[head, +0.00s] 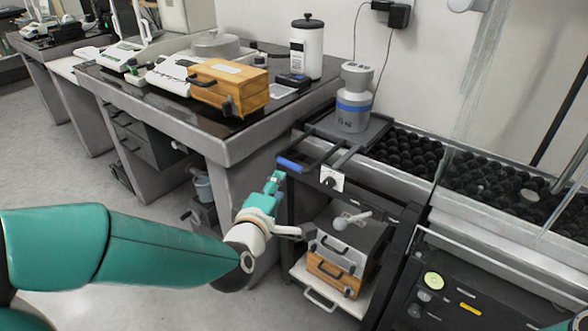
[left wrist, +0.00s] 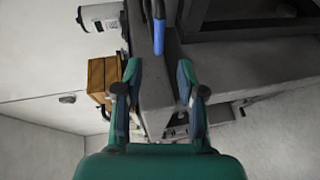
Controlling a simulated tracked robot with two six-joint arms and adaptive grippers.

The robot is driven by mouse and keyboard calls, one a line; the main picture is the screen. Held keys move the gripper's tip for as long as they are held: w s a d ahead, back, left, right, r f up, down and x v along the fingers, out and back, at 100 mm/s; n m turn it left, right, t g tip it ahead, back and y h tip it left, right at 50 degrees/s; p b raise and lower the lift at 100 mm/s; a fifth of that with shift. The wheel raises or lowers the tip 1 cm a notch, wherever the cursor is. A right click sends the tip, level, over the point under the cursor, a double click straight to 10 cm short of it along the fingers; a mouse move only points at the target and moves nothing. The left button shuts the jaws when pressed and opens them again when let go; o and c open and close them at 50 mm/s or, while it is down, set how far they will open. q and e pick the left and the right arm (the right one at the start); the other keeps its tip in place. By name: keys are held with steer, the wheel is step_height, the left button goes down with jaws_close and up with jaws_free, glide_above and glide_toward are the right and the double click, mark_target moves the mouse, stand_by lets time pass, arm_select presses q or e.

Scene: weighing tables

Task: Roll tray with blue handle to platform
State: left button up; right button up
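The dark tray (head: 373,137) sits on top of a black cart at centre right, and a grey cylindrical weight (head: 353,88) with a blue band stands on it. Its blue handle (head: 291,164) sticks out toward the left. The handle also shows in the left wrist view (left wrist: 158,38), ahead of the fingertips and roughly between them. My left gripper (head: 275,179) is just below and left of the handle, apart from it. Its fingers (left wrist: 158,68) are open and empty. A platform of black balls (head: 408,155) lies right of the tray. My right gripper is out of view.
A stone-topped table (head: 232,147) stands left of the cart, bearing a wooden case (head: 229,86), scales and a white canister (head: 307,50). The cart's lower shelf (head: 322,291) holds cases (head: 334,272). A second ball bed (head: 500,187) lies farther right.

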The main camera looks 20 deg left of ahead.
mark_target(290, 164)
arm_select(q)
steer(key=w, duration=0.3)
steer(key=w+f, duration=0.1)
steer(key=w, duration=0.3)
steer(key=w+f, duration=0.1)
steer(key=w, duration=0.3)
steer(key=shift+w+a+f+b, duration=0.1)
steer(key=shift+w+a+b, duration=0.05)
steer(key=shift+a+b, duration=0.15)
jaws_close()
